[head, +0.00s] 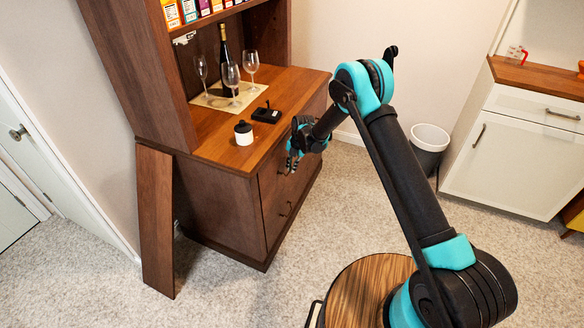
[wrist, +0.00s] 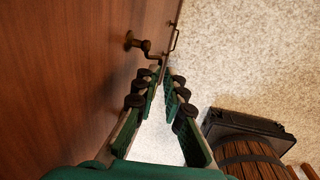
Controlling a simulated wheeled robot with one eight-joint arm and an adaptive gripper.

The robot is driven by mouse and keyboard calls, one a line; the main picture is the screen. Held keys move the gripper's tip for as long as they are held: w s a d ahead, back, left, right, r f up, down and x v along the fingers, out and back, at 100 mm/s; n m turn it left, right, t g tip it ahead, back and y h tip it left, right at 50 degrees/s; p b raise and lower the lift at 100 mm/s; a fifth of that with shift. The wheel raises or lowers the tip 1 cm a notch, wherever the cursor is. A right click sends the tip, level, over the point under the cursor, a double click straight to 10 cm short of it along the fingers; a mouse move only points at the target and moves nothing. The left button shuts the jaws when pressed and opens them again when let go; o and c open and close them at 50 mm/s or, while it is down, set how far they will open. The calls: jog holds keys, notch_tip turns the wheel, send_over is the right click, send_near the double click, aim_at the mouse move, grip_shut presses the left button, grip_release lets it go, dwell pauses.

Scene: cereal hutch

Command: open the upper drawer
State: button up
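The upper drawer (head: 270,184) is the top front panel of the brown wooden hutch and looks closed. Its front fills the left of the wrist view (wrist: 70,70). Its dark metal handle (wrist: 138,43) stands out from that front, just beyond my fingertips. My gripper (head: 290,165) is in front of the drawer and hides part of it in the head view. In the wrist view my gripper (wrist: 161,72) is open, with an empty gap between the fingers. The fingertips look close to the handle; I cannot tell whether they touch it.
A lower drawer handle (head: 286,210) sits below. The hutch top holds a white jar with a dark lid (head: 244,133), a black item (head: 267,114), glasses and a bottle (head: 225,60). A loose board (head: 155,220) leans on the hutch's side. Carpet (head: 320,215) in front is clear.

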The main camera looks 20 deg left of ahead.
jog(key=shift+o, duration=1.2)
notch_tip(320, 180, up, 12)
jog(key=d, duration=0.2)
jog(key=shift+d+f, duration=0.15)
jog(key=shift+d, duration=0.05)
